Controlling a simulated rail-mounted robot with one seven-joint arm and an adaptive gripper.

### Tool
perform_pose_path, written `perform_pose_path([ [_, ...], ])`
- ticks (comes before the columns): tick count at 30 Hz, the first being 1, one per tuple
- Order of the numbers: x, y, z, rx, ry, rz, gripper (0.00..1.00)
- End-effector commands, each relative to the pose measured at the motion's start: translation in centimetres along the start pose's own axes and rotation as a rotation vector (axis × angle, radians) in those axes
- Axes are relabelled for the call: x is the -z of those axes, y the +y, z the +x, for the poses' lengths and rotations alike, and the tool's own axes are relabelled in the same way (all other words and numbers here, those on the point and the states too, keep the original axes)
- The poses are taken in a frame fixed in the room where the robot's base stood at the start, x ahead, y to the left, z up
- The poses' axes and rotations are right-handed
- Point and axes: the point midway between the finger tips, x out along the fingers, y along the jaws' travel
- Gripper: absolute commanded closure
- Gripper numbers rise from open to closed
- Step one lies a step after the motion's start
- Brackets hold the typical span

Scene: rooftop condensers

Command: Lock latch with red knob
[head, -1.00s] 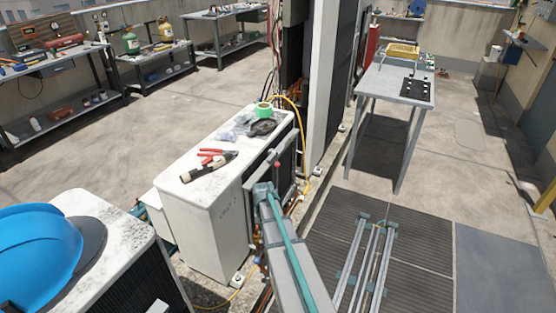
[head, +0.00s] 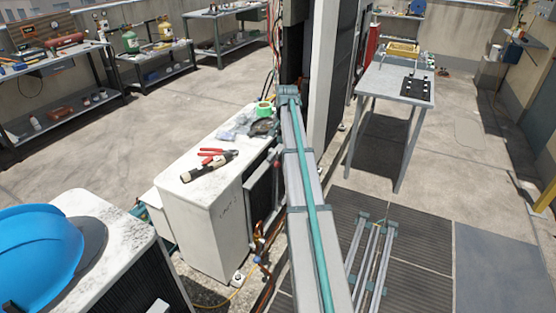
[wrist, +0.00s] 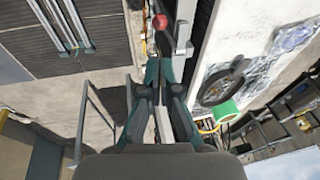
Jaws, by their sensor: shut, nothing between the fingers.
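The red knob (wrist: 160,22) shows near the top middle of the wrist view. It is beside a grey latch bar (wrist: 184,32) at the edge of the white condenser unit (head: 207,225). My gripper (wrist: 165,64) is shut and empty, with its fingertips pointing toward the knob and appearing just short of it. Whether they touch the knob cannot be told.
Red-handled pliers (head: 214,155) and a green tape roll (head: 264,108) lie on the unit's top. A blue hard hat (head: 40,255) sits on the nearer unit. A grey table (head: 385,85) stands at the right. Open floor lies at the left.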

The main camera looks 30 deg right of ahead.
Motion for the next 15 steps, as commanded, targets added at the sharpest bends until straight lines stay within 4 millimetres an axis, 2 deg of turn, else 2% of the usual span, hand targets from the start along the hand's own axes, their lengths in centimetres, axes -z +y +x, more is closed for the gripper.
perform_pose_path([
  [15, -0.1, 0.02, 0.65, -0.001, -0.001, 0.012, 1.0],
])
